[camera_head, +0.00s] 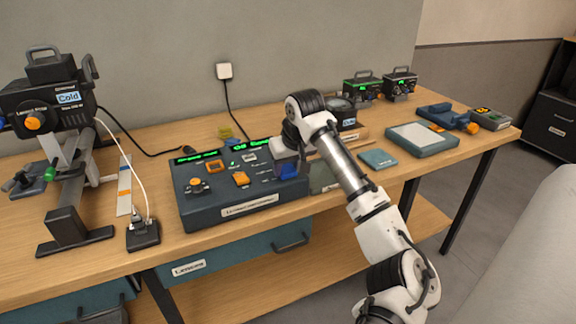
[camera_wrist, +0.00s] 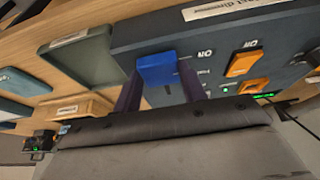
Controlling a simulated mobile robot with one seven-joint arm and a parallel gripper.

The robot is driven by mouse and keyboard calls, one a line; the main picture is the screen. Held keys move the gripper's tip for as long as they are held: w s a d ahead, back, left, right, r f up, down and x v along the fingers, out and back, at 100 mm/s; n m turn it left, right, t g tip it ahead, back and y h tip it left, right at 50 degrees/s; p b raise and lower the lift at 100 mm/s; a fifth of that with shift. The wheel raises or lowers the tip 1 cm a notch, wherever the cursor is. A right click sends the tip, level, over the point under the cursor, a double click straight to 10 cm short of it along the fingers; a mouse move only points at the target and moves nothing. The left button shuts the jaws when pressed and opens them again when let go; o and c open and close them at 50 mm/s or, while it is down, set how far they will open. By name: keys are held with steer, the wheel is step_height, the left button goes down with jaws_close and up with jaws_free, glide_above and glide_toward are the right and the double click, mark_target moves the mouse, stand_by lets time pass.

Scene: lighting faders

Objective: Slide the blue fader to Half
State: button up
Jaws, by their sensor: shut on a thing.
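The blue fader (camera_head: 288,169) is at the right end of the dark blue-grey lighting console (camera_head: 200,222). In the wrist view the blue fader cap (camera_wrist: 156,70) sits between the two dark fingers of my gripper (camera_wrist: 160,80), which is shut on it. In the head view my gripper (camera_head: 284,152) points down over the console's right end and hides part of the fader. The scale marks beside the fader are too small or covered, so I cannot tell its exact position. Orange switches (camera_wrist: 245,62) marked ON lie to its right in the wrist view.
An orange knob (camera_head: 197,185) is on the console's left part. A grey-green tray (camera_head: 322,181) stands just right of the console, with a teal pad (camera_head: 379,158) beyond. A stand with a lamp unit (camera_head: 66,110) is at the left.

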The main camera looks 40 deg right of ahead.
mark_target(290, 180)
steer(key=shift+w+r, duration=0.15)
steer(key=shift+w, duration=0.05)
jaws_close()
steer(key=w+p, duration=0.2)
steer(key=w, duration=0.1)
steer(key=shift+d, duration=0.4)
steer(key=shift+w+d, duration=0.1)
steer(key=shift+w, duration=0.15)
steer(key=o, duration=1.3)
jaws_free()
steer(key=b+v, duration=0.2)
steer(key=v, duration=1.1)
steer(key=shift+s+r, duration=0.2)
steer(key=shift+s, duration=0.05)
